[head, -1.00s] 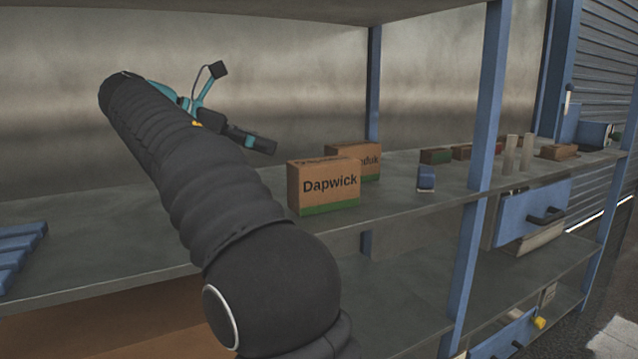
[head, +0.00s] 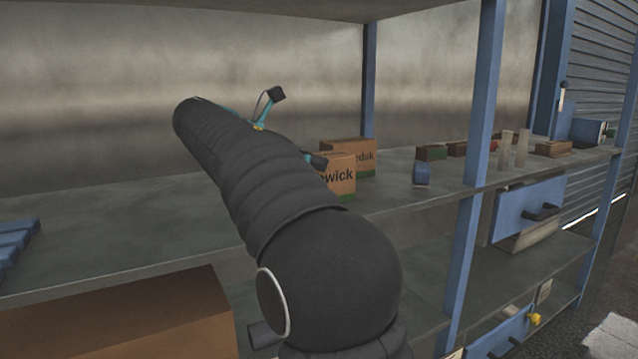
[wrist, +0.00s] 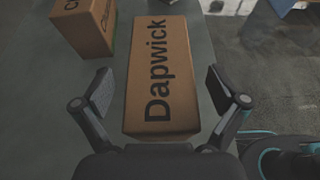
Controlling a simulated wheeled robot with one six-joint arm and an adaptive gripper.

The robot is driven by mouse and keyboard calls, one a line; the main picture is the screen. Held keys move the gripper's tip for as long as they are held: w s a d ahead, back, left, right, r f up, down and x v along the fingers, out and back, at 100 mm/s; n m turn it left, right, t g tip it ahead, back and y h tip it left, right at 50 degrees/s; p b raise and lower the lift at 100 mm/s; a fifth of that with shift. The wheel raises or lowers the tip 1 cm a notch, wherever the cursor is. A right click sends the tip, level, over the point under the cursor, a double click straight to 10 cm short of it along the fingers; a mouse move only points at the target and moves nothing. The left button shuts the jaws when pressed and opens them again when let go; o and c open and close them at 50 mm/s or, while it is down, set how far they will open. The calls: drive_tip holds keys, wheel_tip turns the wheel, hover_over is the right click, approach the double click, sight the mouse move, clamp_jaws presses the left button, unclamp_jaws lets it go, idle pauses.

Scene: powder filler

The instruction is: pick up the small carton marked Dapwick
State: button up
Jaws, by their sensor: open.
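The small carton marked Dapwick (wrist: 160,75) is a brown box with black lettering. In the wrist view it lies between the two fingers of my gripper (wrist: 162,100), which are open, one on each side, with a gap to the carton at least on the right. In the head view the Dapwick carton (head: 342,176) stands on the shelf, its left part hidden behind my arm. Most of my gripper (head: 317,161) is also hidden there; only a dark tip shows near the carton's top.
A second brown carton (head: 362,153) stands just behind the Dapwick one; it also shows at upper left in the wrist view (wrist: 85,25). A small blue item (head: 421,174) sits to the right on the shelf (head: 400,200). A blue upright post (head: 483,100) stands farther right.

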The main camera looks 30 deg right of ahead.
drive_tip(key=shift+d+f, duration=0.25)
drive_tip(key=shift+d, duration=0.4)
drive_tip(key=shift+c, duration=0.3)
drive_tip(key=c, duration=1.6)
drive_tip(key=shift+r, duration=0.1)
